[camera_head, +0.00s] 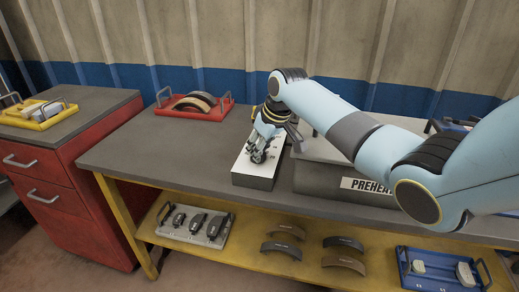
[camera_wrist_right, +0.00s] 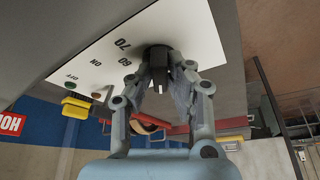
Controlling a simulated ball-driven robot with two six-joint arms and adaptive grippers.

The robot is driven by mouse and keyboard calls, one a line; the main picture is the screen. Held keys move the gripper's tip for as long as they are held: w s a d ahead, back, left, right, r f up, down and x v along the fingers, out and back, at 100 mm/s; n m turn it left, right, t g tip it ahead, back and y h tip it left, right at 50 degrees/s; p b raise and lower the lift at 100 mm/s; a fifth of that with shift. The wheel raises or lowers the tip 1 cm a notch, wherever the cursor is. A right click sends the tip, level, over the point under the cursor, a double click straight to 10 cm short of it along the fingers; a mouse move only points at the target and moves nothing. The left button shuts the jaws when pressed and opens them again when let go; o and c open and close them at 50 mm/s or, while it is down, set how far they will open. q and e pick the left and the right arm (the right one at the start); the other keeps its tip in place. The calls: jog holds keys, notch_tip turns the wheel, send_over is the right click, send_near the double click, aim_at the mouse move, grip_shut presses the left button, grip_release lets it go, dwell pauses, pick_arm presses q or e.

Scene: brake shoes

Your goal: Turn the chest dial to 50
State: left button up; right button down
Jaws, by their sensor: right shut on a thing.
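The dial (camera_wrist_right: 158,56) is a dark knob on a white panel (camera_wrist_right: 195,35). In the right wrist view the marks 70, 60, ON and OFF show on the panel, with two small round parts by ON and OFF. In the head view the white panel (camera_head: 243,168) tops a grey box beside the chest (camera_head: 320,180), which has a label beginning PREHE. My right gripper (camera_head: 259,153) is over the panel. Its fingers (camera_wrist_right: 160,85) are shut on the dial from both sides. The dial's pointer setting cannot be read. My left gripper is out of view.
A red tray (camera_head: 195,114) with brake shoes stands behind on the bench. A yellow tray (camera_head: 38,120) sits on the red cabinet (camera_head: 70,185) at left. The lower shelf holds a grey tray (camera_head: 190,240), loose shoes and a blue tray (camera_head: 440,286). The bench left of the panel is clear.

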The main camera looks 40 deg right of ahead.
jog(key=shift+a+r+m+p, duration=0.1)
jog(key=shift+m+p, duration=0.4)
jog(key=shift+p, duration=0.3)
jog(key=m+h+p, duration=0.1)
jog(key=m+p, duration=0.2)
jog(key=shift+a, duration=0.1)
jog(key=shift+m+h+p, duration=0.6)
jog(key=shift+m+p, duration=0.35)
jog(key=shift+m, duration=0.05)
jog(key=shift+a+f+m+g+h+p, duration=0.1)
jog(key=shift+m+g+h+p, duration=0.1)
jog(key=shift+m, duration=0.3)
jog(key=shift+f+m+g+h+p, duration=0.1)
jog(key=shift+m+g+p, duration=0.1)
jog(key=shift+m, duration=0.3)
